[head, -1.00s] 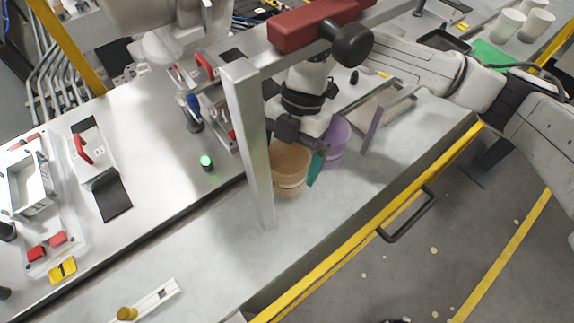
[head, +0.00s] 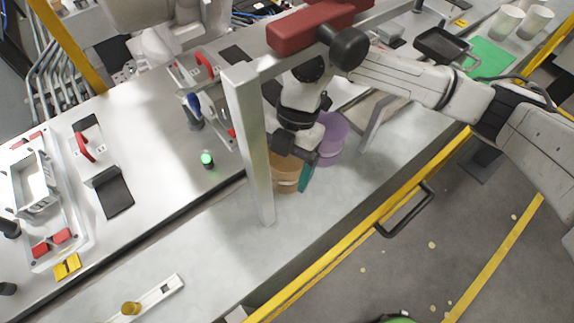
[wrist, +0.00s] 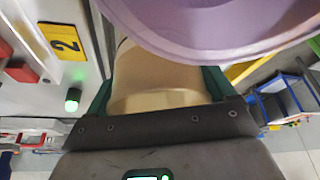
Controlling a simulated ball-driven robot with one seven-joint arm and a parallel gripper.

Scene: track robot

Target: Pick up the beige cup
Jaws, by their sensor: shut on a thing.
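The beige cup (head: 286,178) stands by the metal post, partly hidden by the post and my gripper in the head view. In the wrist view the beige cup (wrist: 155,82) fills the space between the two green fingers. My gripper (head: 300,170) is shut on it, with one green finger visible on its right side. A purple cup (head: 330,140) is just behind and to the right of it. In the wrist view the purple cup (wrist: 225,30) covers the upper part. I cannot tell whether the beige cup is off the table.
A metal post (head: 250,150) with a red block (head: 305,28) on its top bar stands close to my gripper. A yellow table edge (head: 350,235) runs along the front. A green-lit button (head: 207,160) is on the left. White cups (head: 508,22) stand at the far right.

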